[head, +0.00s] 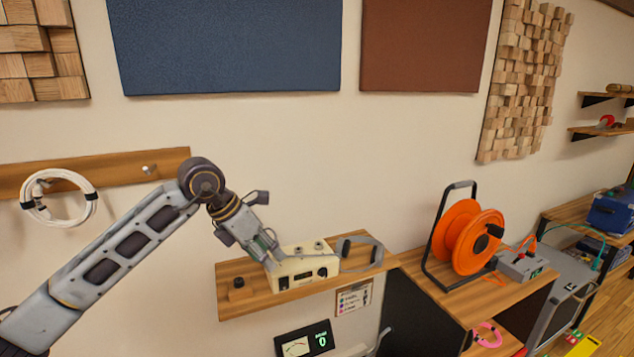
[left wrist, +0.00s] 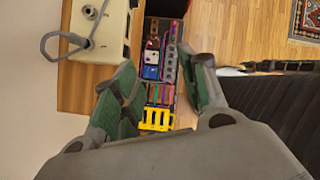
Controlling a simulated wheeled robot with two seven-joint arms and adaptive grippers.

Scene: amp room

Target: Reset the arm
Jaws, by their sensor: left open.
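My left arm comes in from the left in the head view, bent at its elbow. My left gripper (head: 266,250) points down in front of the wall at the left end of a cream box (head: 304,268) with knobs. I cannot tell whether it touches the box. In the left wrist view the two green-padded fingers (left wrist: 168,70) stand apart with nothing between them. The cream box (left wrist: 103,35) shows beside the left finger, with a grey cable (left wrist: 58,38) on it. My right gripper is not in view.
The box stands on a wooden wall shelf (head: 236,308) with a dark knob-like piece (head: 239,284). An orange cable reel (head: 468,238) stands to the right. A white cable coil (head: 60,197) hangs at left. Colourful items (left wrist: 160,75) lie far below the gripper. Open wall lies above the shelf.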

